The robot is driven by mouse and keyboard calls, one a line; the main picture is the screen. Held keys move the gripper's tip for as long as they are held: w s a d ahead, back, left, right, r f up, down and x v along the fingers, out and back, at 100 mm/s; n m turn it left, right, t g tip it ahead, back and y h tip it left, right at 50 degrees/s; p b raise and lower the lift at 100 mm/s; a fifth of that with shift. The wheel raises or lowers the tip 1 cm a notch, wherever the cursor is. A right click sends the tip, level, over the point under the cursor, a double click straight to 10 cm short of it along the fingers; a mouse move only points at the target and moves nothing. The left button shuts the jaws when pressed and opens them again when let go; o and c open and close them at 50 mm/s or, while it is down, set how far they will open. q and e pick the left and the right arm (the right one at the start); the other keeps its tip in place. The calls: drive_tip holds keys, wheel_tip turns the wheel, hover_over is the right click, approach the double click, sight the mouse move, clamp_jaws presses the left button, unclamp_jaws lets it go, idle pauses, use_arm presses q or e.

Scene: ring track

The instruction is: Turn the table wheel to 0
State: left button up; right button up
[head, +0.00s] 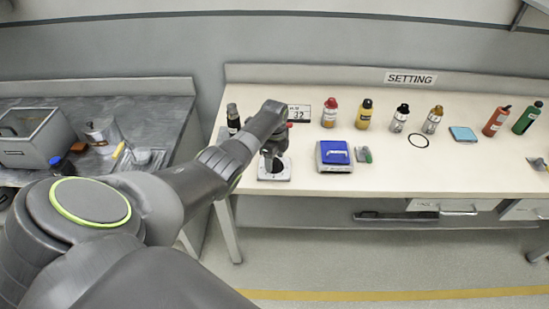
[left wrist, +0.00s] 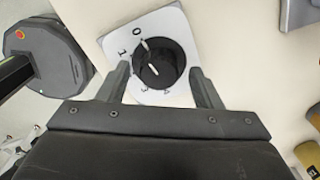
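The table wheel (left wrist: 174,57) is a round black dial on a white square plate, with numbers around it. In the left wrist view the 0 is at the upper left of the plate, the 1 just below it, and the 3 and 4 at the bottom. White marks show near the dial's upper left rim and near its middle; which is the pointer I cannot tell. My left gripper (left wrist: 159,70) is open, its fingers on either side of the dial; contact is not clear. In the head view my left gripper (head: 270,154) covers part of the plate (head: 282,179). My right gripper is not in view.
A blue item on a grey device (head: 334,156) lies right of the wheel. Several bottles, a small display (head: 299,113) and a black ring (head: 418,140) stand or lie farther back and right. The table's front right (head: 440,178) is mostly clear. A second bench with a grey bin (head: 30,150) is left.

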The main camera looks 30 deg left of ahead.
sight(274, 160)
use_arm(q)
drive_tip(key=shift+r, duration=0.5)
wheel_tip(274, 160, up, 16)
drive_tip(key=b, duration=0.1)
drive_tip(key=shift+r, duration=0.2)
idle(0.3)
